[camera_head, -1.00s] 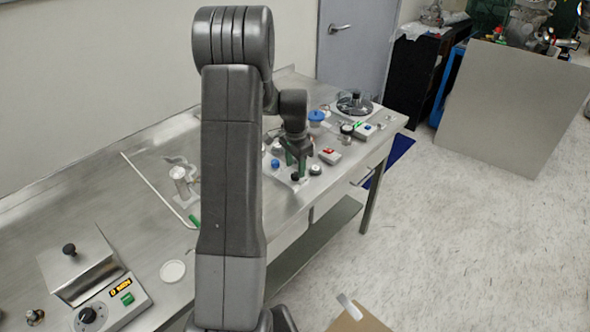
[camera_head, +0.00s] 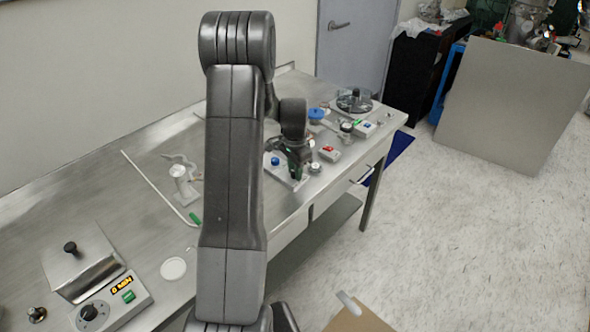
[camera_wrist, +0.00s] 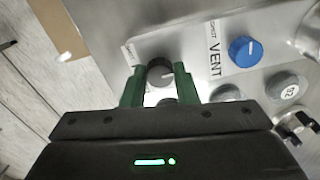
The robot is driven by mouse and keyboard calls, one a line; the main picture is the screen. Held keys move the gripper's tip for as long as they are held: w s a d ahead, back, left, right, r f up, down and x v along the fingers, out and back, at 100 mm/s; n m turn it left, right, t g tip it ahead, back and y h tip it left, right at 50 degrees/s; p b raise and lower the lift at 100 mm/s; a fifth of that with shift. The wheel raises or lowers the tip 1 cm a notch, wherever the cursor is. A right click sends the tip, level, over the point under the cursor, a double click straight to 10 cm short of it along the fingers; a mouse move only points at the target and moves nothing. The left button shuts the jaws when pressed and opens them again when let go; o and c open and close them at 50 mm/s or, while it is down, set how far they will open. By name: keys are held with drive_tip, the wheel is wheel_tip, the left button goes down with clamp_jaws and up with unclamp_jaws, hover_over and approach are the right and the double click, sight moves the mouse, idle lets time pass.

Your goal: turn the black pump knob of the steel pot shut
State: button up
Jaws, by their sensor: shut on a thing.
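In the wrist view, a dark round knob (camera_wrist: 160,70) with a pale pointer line sits on a light panel. My gripper (camera_wrist: 160,80) has its two green fingers on either side of this knob and is shut on it. A blue knob (camera_wrist: 245,51) labelled VENT stands to its right on the same panel. The label by the dark knob is mostly hidden. In the head view my gripper (camera_head: 295,172) is down at the panel near the bench's front edge and hides the dark knob. A round steel pot (camera_head: 355,103) with a clear top stands farther back.
Grey round knobs (camera_wrist: 286,86) lie right of the fingers in the wrist view. In the head view, a box with a red switch (camera_head: 329,153) stands just right of my gripper. A hotplate-like box (camera_head: 110,300) is at front left. The bench (camera_head: 120,200) has free room at left.

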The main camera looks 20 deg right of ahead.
drive_tip(key=n+b, duration=0.2)
drive_tip(key=n, duration=0.2)
drive_tip(key=shift+f, duration=0.1)
drive_tip(key=n+b, duration=0.2)
drive_tip(key=n, duration=0.2)
drive_tip(key=n+b, duration=0.1)
drive_tip(key=n, duration=0.8)
drive_tip(key=shift+n+b, duration=0.3)
drive_tip(key=shift+b, duration=0.1)
idle(0.4)
drive_tip(key=o, duration=1)
drive_tip(key=shift+r, duration=0.2)
